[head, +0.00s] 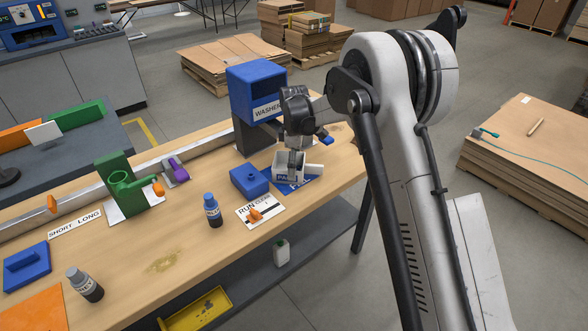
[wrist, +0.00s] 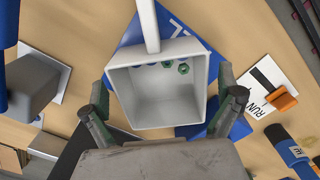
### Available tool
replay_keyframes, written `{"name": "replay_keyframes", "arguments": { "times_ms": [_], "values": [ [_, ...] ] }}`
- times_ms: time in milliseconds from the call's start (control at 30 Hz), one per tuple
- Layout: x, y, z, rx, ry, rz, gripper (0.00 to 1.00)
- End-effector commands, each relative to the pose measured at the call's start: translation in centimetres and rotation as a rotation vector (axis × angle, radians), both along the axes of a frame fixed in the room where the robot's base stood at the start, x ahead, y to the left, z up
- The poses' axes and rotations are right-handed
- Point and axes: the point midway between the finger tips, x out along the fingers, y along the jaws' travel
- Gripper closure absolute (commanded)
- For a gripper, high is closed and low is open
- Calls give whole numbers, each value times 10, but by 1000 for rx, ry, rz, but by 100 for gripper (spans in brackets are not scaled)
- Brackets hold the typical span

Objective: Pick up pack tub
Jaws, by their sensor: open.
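The pack tub is a small white square tub with a straight handle (head: 314,169); it stands on a blue mat (head: 302,185) on the bench. In the wrist view the tub (wrist: 158,113) opens toward the camera, with a few small green and blue pieces inside along its handle-side wall. My gripper (head: 294,168) points down at the tub in the head view. In the wrist view my gripper (wrist: 166,80) is open, with one finger on each side of the tub. I cannot tell whether the fingers touch its walls.
The blue washer bin (head: 256,88) rises behind. A green fixture (head: 128,187) is farther left.

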Motion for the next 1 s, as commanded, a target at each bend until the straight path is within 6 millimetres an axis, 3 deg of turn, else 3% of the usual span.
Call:
{"name": "replay_keyframes", "arguments": {
  "times_ms": [167, 500, 800, 1000],
  "values": [
    [0, 0, 0, 0, 0, 0, 3],
    [0, 0, 0, 0, 0, 0, 48],
    [0, 0, 3, 0, 0, 0, 50],
    [0, 0, 19, 0, 0, 0, 50]
  ]
}}
